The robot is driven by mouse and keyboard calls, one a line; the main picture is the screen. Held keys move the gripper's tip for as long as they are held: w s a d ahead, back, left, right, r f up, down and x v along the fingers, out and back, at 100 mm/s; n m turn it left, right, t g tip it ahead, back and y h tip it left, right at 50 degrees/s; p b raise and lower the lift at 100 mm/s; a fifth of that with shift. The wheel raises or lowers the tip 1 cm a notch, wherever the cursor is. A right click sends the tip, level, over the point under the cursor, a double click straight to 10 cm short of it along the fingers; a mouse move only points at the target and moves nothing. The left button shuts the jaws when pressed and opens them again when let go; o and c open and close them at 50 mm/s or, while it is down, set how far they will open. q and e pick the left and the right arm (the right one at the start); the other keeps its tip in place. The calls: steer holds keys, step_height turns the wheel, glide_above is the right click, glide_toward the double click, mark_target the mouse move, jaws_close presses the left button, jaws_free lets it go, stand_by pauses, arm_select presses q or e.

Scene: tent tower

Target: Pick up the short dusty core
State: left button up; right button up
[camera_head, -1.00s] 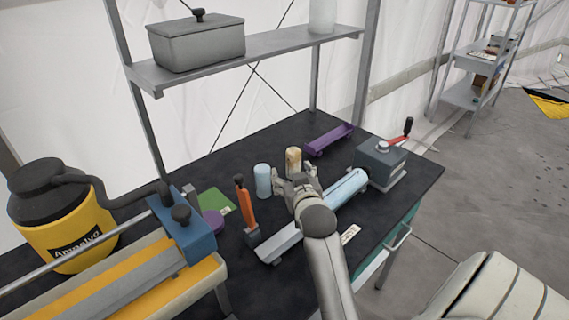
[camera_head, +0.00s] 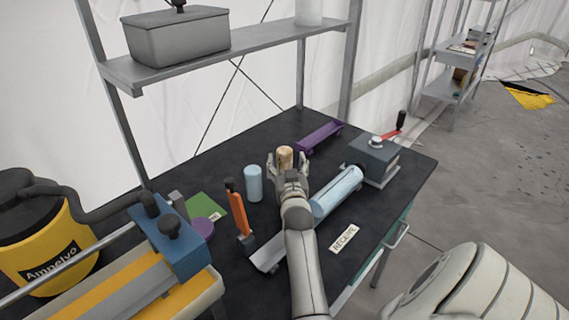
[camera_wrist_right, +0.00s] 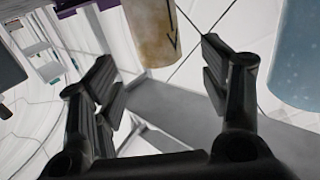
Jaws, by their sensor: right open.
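The short dusty core (camera_head: 285,157) is a small tan, brown-stained cylinder standing upright on the black table (camera_head: 330,240). It also shows in the right wrist view (camera_wrist_right: 153,32), top centre, with a dark mark on its side. My right gripper (camera_head: 287,165) is open, with its fingers close around the core's near side in the head view. In the wrist view the core lies beyond the gap between the two fingers (camera_wrist_right: 165,85); I cannot tell whether they touch it. A light blue cylinder (camera_head: 253,184) stands upright just left of the core. My left gripper is not in view.
A pale blue core (camera_head: 338,190) lies in a tray beside the grey crank device (camera_head: 372,160). A purple tray (camera_head: 319,138) lies behind. An orange-handled tool (camera_head: 238,210) stands left. A shelf with a grey box (camera_head: 178,38) overhangs the back.

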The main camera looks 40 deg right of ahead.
mark_target(285, 156)
steer(key=shift+p+x, duration=0.4)
steer(key=shift+x, duration=2.55)
steer(key=c, duration=1.2)
steer(key=shift+r, duration=0.15)
